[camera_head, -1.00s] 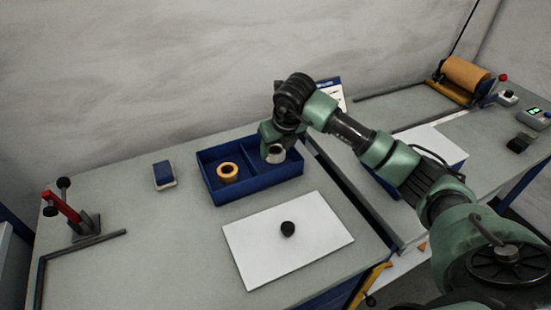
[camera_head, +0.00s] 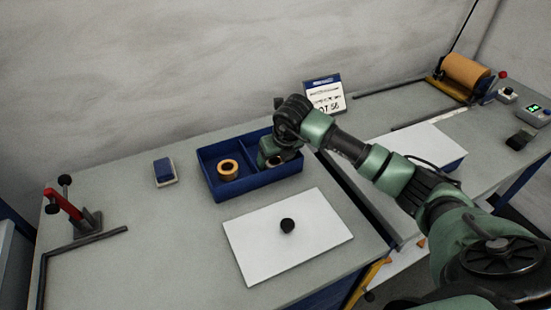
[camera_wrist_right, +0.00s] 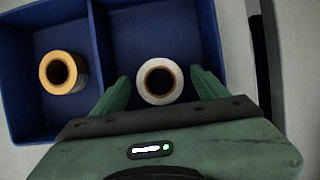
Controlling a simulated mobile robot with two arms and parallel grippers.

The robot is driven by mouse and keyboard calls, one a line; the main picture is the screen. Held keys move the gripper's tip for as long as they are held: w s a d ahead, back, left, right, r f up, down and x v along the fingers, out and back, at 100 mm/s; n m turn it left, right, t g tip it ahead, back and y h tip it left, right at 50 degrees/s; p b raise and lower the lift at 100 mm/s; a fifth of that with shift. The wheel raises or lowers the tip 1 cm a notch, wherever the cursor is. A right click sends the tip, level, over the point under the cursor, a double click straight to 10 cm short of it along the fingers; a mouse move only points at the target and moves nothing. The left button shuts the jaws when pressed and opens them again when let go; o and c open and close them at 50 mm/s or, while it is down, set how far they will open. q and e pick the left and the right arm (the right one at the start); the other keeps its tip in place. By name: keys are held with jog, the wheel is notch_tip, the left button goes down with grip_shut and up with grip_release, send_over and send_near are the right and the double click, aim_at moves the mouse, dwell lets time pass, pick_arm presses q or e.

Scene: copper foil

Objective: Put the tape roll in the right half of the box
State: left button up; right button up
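The blue box (camera_head: 218,193) has a divider (camera_wrist_right: 97,75) between two halves. A white tape roll (camera_wrist_right: 160,80) stands in the right half, its dark hole facing up. A yellow-orange tape roll (camera_head: 228,170) lies in the left half; it also shows in the right wrist view (camera_wrist_right: 62,72). My right gripper (camera_wrist_right: 160,82) is open over the right half, one finger on each side of the white roll, with gaps between. In the head view the gripper (camera_head: 274,160) mostly hides that roll. My left gripper is not in view.
A white board with a black knob (camera_head: 287,226) lies in front of the box. A blue-topped block (camera_head: 164,171) is left of it. A red-handled clamp (camera_head: 72,207) stands at the table's left. A sign (camera_head: 325,95) stands behind the box.

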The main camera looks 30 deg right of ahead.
jog(key=shift+r, duration=0.3)
jog(key=b+v, duration=0.1)
jog(key=v, duration=1)
jog(key=shift+s+r, duration=0.2)
jog(key=shift+r, duration=0.15)
